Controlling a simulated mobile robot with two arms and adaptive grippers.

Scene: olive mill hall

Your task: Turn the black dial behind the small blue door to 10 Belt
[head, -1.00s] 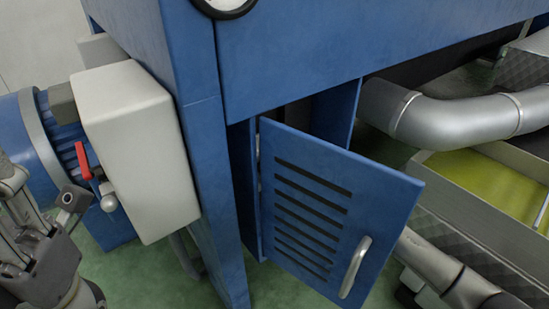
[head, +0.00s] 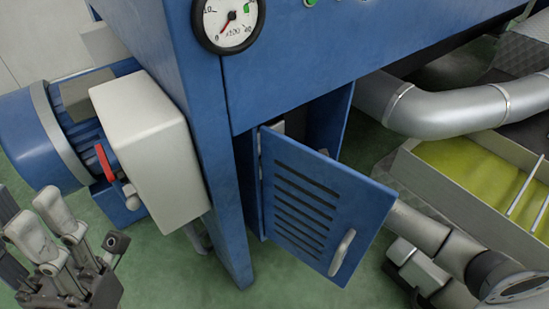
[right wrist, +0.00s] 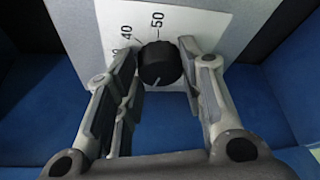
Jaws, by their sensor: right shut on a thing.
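The black dial (right wrist: 160,64) sits on a white scale plate (right wrist: 188,24) in the right wrist view. The numbers 40 and 50 show beside it; other marks are hidden or out of view. The dial's pale pointer line points down toward the camera. My right gripper (right wrist: 163,76) has a finger on each side of the dial and is shut on it. The small blue door (head: 318,215), slotted, stands open in the head view and hides the dial and right gripper there. My left gripper (head: 48,225) is at the lower left, away from the door; its opening is unclear.
A grey-white box (head: 150,150) and a red lever (head: 104,162) are near my left gripper. A round gauge (head: 228,22) is above the door. A silver pipe (head: 440,108) and a tray of yellow-green liquid (head: 480,175) are at the right.

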